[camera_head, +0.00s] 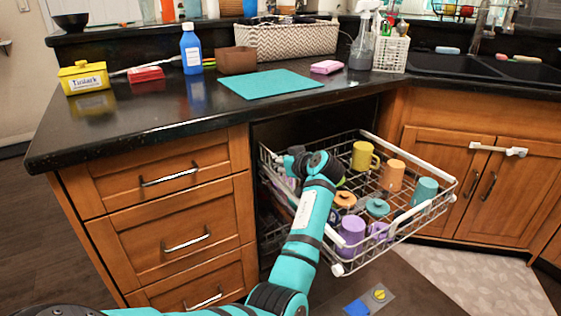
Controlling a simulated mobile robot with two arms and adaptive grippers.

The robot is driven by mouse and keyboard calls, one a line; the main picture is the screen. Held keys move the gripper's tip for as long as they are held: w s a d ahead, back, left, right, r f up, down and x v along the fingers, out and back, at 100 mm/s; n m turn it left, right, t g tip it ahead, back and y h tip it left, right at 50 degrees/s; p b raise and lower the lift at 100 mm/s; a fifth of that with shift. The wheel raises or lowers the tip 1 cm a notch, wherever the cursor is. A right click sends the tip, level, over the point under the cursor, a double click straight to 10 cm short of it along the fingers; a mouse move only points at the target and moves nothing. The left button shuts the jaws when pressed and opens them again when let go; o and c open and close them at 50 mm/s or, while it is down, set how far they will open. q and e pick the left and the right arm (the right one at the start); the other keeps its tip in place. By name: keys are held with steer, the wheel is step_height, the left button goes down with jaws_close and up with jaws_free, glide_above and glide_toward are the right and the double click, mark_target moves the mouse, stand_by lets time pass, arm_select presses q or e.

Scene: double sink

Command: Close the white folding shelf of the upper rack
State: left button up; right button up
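The upper rack (447,197) is a wire dishwasher basket, pulled out below the counter and holding several cups. White bars run along its rim, one on the right side (408,155) and a short one at the front (411,214). I cannot make out clearly which white part is the folding shelf; the rack's left side is partly hidden by my arm. My teal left arm reaches up over the rack's left part. Its wrist end, with the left gripper (291,164), is at the rack's left side; the fingers are too small and hidden to read. My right gripper is out of view.
The cups include a yellow mug (362,156), an orange cup (393,175), a teal cup (424,190) and a purple cup (351,231). Drawers (172,215) stand close on the left, the black countertop (150,112) above. The floor right of the rack is clear.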

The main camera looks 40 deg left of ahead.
arm_select(q)
steer(key=o, duration=0.4)
steer(key=shift+o, duration=0.2)
steer(key=v, duration=1.2)
steer(key=shift+f, duration=0.1)
